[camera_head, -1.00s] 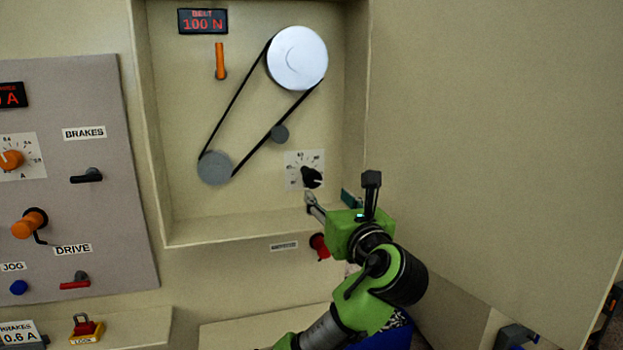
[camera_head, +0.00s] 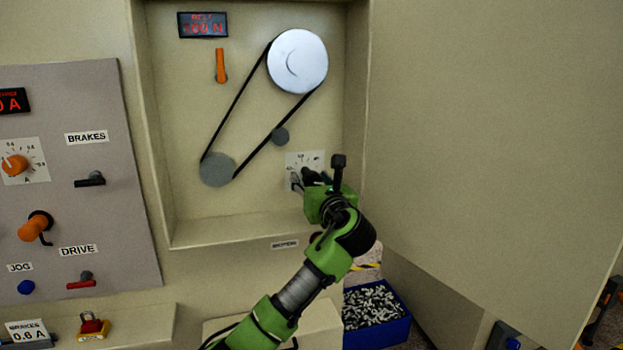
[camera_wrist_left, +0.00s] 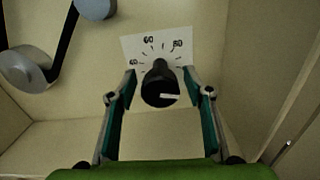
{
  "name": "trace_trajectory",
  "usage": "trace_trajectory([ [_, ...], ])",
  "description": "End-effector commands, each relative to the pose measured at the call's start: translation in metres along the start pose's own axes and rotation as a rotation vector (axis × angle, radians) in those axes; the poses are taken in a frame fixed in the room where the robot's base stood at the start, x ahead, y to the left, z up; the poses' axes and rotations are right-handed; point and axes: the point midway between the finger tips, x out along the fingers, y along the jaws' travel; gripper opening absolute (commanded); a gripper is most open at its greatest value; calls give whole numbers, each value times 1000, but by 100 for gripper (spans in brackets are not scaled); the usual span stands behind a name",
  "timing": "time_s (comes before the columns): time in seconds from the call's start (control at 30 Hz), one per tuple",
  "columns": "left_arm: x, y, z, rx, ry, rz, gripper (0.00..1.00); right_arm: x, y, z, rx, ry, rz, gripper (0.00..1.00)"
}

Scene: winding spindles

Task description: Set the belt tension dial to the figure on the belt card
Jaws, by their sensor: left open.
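The belt tension dial (camera_wrist_left: 160,86) is a black knob with a white pointer line on a white scale plate (camera_head: 293,158). In the left wrist view the scale (camera_wrist_left: 148,45) shows the figures 60 and 80 and a partly hidden figure at its left. The pointer line points to the right. My left gripper (camera_wrist_left: 160,95) is open, its fingers on either side of the knob; I cannot tell whether they touch it. In the head view my left gripper (camera_head: 308,178) covers most of the knob. The belt card is not identifiable in view. My right gripper is not in view.
A display (camera_head: 203,25) in the recess reads unclearly. The belt (camera_head: 236,98) runs round a large pulley (camera_head: 297,61) and a small one (camera_head: 217,169). An orange lever (camera_head: 220,65) is up there. A large panel (camera_head: 490,150) stands at the right; a blue bin (camera_head: 375,335) is below.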

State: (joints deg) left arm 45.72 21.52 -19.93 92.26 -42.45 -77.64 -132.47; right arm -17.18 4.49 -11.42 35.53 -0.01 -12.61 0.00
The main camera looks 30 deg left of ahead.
Motion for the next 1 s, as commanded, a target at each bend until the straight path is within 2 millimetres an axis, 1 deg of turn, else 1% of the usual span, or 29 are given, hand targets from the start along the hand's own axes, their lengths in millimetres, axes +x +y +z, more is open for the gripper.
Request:
trace_trajectory([
  [0.13,0,0,0,0,0,0,47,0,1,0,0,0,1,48],
  [0.17,0,0,0,0,0,0,41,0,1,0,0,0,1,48],
  [0.2,0,0,0,0,0,0,31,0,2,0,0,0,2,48],
  [0.3,0,0,0,0,-1,0,8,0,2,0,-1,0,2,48],
  [0.67,-1,0,0,-32,0,0,8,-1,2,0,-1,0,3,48],
  [0.87,-1,-1,1,-132,0,-2,8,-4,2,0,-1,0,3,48],
  [1.0,-1,-1,0,-244,1,-2,8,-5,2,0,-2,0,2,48],
])
